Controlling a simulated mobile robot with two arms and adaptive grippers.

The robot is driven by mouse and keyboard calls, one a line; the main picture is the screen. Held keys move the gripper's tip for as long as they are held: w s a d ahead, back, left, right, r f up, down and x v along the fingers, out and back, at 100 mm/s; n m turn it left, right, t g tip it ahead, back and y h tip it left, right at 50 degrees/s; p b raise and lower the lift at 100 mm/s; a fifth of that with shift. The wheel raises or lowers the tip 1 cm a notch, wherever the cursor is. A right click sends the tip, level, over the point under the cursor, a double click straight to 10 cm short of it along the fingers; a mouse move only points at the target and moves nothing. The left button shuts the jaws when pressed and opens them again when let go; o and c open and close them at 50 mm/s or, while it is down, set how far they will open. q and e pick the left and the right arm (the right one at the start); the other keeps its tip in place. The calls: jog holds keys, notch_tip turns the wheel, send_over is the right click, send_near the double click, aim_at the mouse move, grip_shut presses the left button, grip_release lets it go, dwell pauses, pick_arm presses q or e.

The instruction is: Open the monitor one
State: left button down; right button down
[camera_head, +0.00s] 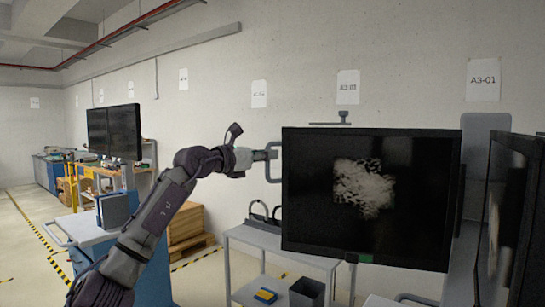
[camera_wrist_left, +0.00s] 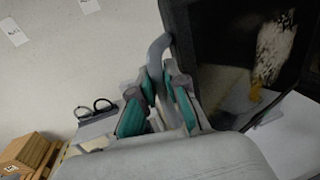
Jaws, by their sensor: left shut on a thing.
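A large black monitor (camera_head: 315,215) with a grey speckled picture on its screen stands at centre right in the head view. A grey bar handle (camera_head: 278,179) sticks out at its left edge. My left gripper (camera_head: 268,155) reaches the handle from the left and is shut on it. In the left wrist view the gripper's teal-padded fingers (camera_wrist_left: 160,92) close around the lower part of the grey handle (camera_wrist_left: 158,48), beside the monitor's dark screen (camera_wrist_left: 220,45). The exact finger contact is partly hidden. My right gripper is not in view.
A second dark screen (camera_head: 507,215) stands close at the right edge. A grey cart (camera_head: 270,240) with a yellow-blue item (camera_head: 265,296) and a dark bin (camera_head: 307,292) is below the monitor.

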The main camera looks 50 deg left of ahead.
pick_arm(q)
jog(key=shift+w+f, duration=0.1)
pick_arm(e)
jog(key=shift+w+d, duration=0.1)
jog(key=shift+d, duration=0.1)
pick_arm(q)
jog(key=c, duration=1.2)
grip_release()
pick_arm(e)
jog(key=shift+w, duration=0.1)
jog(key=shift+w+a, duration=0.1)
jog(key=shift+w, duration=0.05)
pick_arm(q)
jog(key=s, duration=1.2)
jog(key=shift+a, duration=0.2)
